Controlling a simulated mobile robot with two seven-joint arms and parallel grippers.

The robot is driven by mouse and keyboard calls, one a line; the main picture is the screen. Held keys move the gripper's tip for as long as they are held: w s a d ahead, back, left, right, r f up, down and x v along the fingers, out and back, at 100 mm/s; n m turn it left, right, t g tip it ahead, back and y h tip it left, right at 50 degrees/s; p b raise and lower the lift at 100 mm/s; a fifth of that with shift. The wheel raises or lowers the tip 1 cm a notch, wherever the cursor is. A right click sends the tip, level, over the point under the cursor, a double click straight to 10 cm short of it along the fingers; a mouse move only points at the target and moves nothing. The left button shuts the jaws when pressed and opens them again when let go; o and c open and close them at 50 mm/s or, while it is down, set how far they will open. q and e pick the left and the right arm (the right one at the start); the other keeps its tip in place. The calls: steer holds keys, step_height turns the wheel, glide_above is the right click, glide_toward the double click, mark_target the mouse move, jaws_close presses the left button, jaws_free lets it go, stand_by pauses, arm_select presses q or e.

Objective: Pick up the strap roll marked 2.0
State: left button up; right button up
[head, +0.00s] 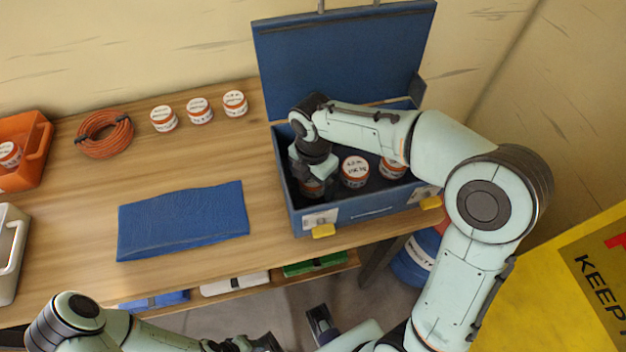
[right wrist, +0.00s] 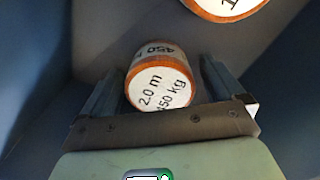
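The strap roll marked 2.0 m, 450 kg (right wrist: 160,88) is white with orange edges. In the right wrist view it stands between the two fingers of my right gripper (right wrist: 163,85), with narrow gaps showing at its sides. In the head view my right gripper (head: 314,177) reaches down inside the left end of the open blue case (head: 352,212), over this roll (head: 311,188), which is mostly hidden by the gripper. My left arm shows at the bottom left of the head view; I cannot make out its finger state.
Two more rolls, one in the middle (head: 355,172) and one at the right (head: 391,168), stand in the case. Three rolls (head: 199,111) stand on the wooden bench (head: 60,275) near an orange hose coil (head: 105,134). A blue cloth (head: 184,221) lies in front. A yellow sign (head: 575,290) stands right.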

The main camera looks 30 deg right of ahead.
steer(key=c, duration=1)
steer(key=shift+c, duration=0.4)
steer(key=shift+r, duration=0.15)
